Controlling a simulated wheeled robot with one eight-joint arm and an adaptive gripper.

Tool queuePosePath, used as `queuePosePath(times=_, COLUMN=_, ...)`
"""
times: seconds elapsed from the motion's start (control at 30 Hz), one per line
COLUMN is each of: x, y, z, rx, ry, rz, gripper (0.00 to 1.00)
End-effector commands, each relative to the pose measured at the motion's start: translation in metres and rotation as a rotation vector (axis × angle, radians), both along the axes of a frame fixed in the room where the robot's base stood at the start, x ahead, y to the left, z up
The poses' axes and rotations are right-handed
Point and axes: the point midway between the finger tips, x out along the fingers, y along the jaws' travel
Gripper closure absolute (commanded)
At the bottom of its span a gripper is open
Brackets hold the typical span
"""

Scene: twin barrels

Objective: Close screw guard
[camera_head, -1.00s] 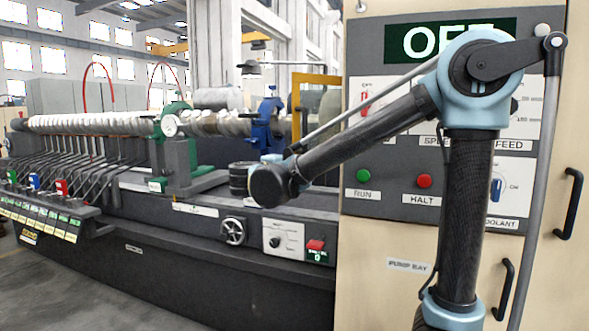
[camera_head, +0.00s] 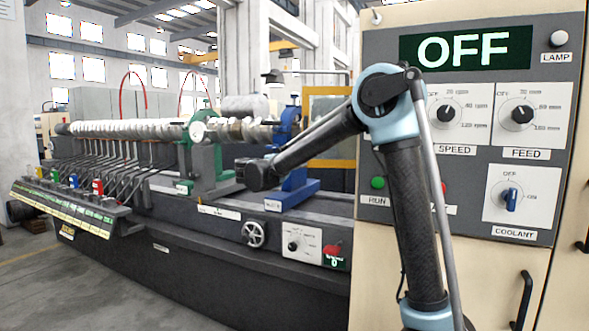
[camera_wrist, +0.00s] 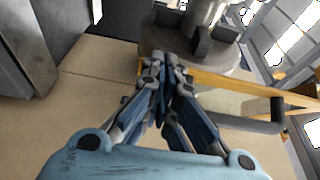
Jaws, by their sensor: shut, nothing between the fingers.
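The screw guard, a yellow-framed clear panel (camera_head: 330,162), stands between the blue rest and the control cabinet in the head view. My arm covers part of it. In the wrist view a yellow bar (camera_wrist: 215,80), seemingly of its frame, runs right of my gripper, with a dark handle (camera_wrist: 278,108) at its right. My gripper (camera_wrist: 163,62) is shut and empty, its tips close to the left end of that bar; I cannot tell whether they touch. In the head view my fingers are not clearly visible. The long pale screw (camera_head: 130,130) lies along the machine.
A dark round chuck (camera_wrist: 160,38) with blocky jaws is just beyond my fingertips. The cream control cabinet, with its OFF display (camera_head: 464,48), stands at right. A blue rest (camera_head: 291,150) and green rest (camera_head: 205,160) stand on the bed. Open floor lies at front left.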

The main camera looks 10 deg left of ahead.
Motion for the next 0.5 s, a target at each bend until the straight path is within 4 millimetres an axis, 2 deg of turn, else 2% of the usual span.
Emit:
queuePosePath(times=0.1, x=0.022, y=0.002, z=0.000, rx=0.000, ry=0.000, rz=-0.064, gripper=1.00)
queuePosePath(times=0.23, x=0.041, y=0.003, z=0.000, rx=0.000, ry=0.000, rz=-0.138, gripper=1.00)
queuePosePath(times=0.5, x=0.074, y=0.000, z=0.000, rx=0.000, ry=0.000, rz=-0.137, gripper=1.00)
